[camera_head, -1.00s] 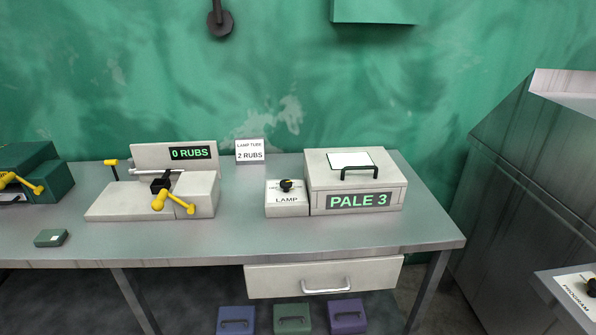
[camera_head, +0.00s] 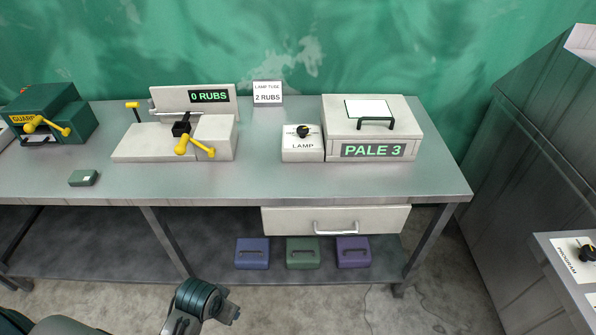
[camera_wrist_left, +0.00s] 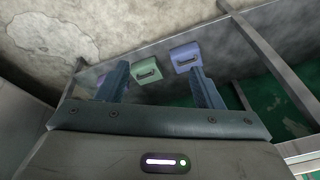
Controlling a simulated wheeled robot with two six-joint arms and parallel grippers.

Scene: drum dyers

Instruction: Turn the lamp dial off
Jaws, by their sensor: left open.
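The lamp dial (camera_head: 303,131) is a small black knob on top of a white box (camera_head: 303,155) marked LAMP, on the metal workbench. Its pointer is too small to read. The box stands against the left side of a larger white lamp box (camera_head: 336,107) with a black handle, whose display reads PALE 3. My left gripper (camera_wrist_left: 160,85) is open and empty in the left wrist view, pointing down toward boxes on the lower shelf, away from the dial. Part of my left arm shows at the bottom of the head view. My right gripper is out of view.
A white rubbing machine (camera_head: 150,147) with yellow handles and a 0 RUBS display stands left of the lamp. A 2 RUBS card (camera_head: 267,98) stands behind. A drawer (camera_head: 290,220) and several handled boxes are below. Bench surface before the lamp is clear.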

